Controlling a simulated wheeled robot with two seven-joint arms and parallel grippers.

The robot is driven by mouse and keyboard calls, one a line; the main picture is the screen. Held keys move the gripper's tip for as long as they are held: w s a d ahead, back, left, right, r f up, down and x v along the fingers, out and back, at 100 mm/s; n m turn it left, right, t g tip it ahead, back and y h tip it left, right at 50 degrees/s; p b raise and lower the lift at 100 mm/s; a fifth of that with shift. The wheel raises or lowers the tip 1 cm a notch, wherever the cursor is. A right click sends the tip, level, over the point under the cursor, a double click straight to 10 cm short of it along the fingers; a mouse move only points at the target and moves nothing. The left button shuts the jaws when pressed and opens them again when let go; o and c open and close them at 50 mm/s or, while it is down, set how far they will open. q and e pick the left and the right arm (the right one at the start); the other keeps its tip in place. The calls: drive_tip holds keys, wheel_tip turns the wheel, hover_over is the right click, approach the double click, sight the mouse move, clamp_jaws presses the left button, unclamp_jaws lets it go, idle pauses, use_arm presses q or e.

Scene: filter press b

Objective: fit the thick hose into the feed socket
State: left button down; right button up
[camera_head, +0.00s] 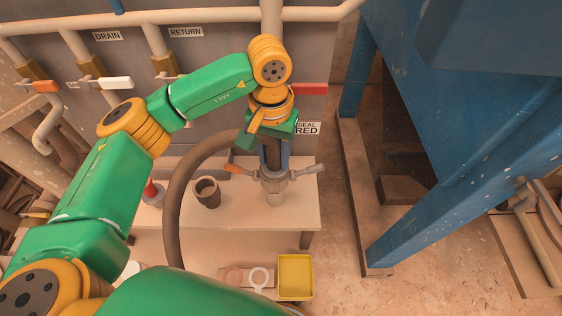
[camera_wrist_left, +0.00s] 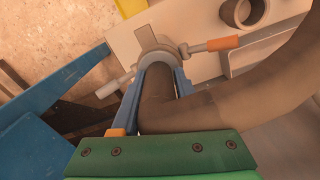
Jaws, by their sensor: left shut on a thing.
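The thick brown hose (camera_head: 174,205) rises from the lower left and curves over into my left gripper (camera_head: 276,160). My left gripper is shut on the hose near its end, and its blue fingers (camera_wrist_left: 154,92) lie on both sides of the hose (camera_wrist_left: 158,105) in the left wrist view. The hose end points down at the grey feed socket (camera_head: 274,183), which has an orange-tipped lever and a grey lever. The socket's collar (camera_wrist_left: 153,38) lies just beyond the fingertips. I cannot tell whether the hose end is inside the socket. My right gripper is out of view.
An open brown cup (camera_head: 207,193) stands on the pale bench (camera_head: 300,213) left of the socket. A yellow tray (camera_head: 295,277) lies below the bench. A wall with pipes and valves is behind. A blue steel frame (camera_head: 412,215) stands at the right.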

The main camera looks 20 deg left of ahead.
use_arm(q)
drive_tip(key=shift+d+r, duration=0.15)
drive_tip(key=shift+d, duration=0.15)
drive_tip(key=shift+a, duration=0.25)
drive_tip(key=shift+c, duration=2.1)
unclamp_jaws()
drive_tip(key=shift+a, duration=0.2)
drive_tip(key=shift+d, duration=0.15)
